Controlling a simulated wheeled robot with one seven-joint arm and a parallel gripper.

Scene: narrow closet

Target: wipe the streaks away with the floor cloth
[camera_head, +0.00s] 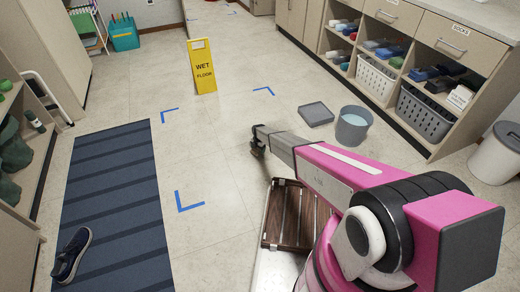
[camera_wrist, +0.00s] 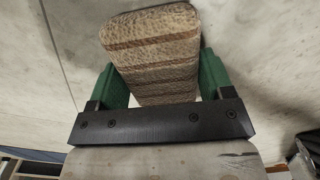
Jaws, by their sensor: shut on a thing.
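My gripper (camera_head: 258,148) is low over the pale tiled floor, near the middle of the head view. In the wrist view my gripper (camera_wrist: 160,75) has its green fingers shut on a folded brown, striped floor cloth (camera_wrist: 150,40). The cloth sticks out beyond the fingertips, over the floor (camera_wrist: 260,45). I cannot tell whether it touches the floor. Blue tape corners (camera_head: 188,203) mark out a patch of floor left of the gripper. I cannot make out any streaks there; my arm hides some floor at the right.
A yellow wet-floor sign (camera_head: 203,68) stands beyond the taped patch. A grey bucket of water (camera_head: 352,128) and a flat grey tray (camera_head: 316,114) stand right of it. A wooden slatted crate (camera_head: 290,228) is close to my arm. A dark striped mat (camera_head: 115,200) holds a shoe (camera_head: 72,255).

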